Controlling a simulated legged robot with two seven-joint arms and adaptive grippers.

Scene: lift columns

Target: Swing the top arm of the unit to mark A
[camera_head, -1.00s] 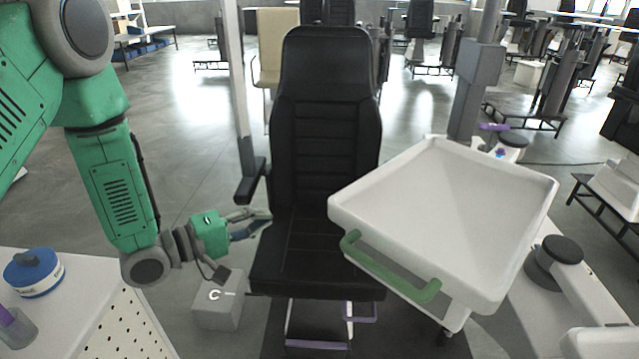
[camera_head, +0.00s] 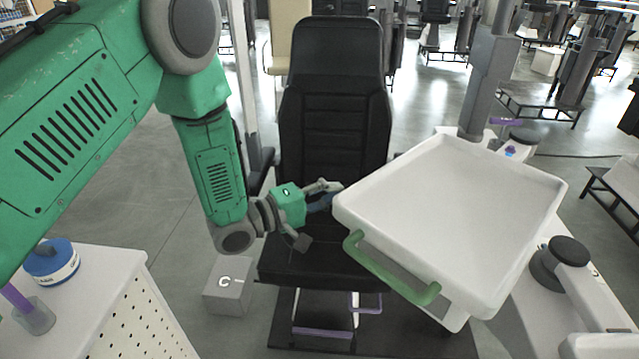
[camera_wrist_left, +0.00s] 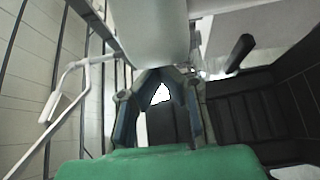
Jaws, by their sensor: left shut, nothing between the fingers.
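A white tray (camera_head: 455,215) with a green handle (camera_head: 390,270) on its near left edge hangs beside the black chair (camera_head: 333,110); a grey column (camera_head: 487,75) rises behind it. A white arm with a dark round joint (camera_head: 566,257) lies at the lower right. I cannot tell which part is the unit's top arm. My left gripper (camera_head: 328,192) is shut and empty over the chair seat, just left of the tray's left corner. Its fingers (camera_wrist_left: 160,85) show in the left wrist view below a pale rounded part (camera_wrist_left: 150,30). I see no mark A. My right gripper is out of view.
A grey block marked C (camera_head: 228,286) stands on the floor left of the seat. A white perforated cabinet (camera_head: 140,310) at the lower left bears a blue-and-white tub (camera_head: 52,262) and a cup. Open floor lies left of the chair.

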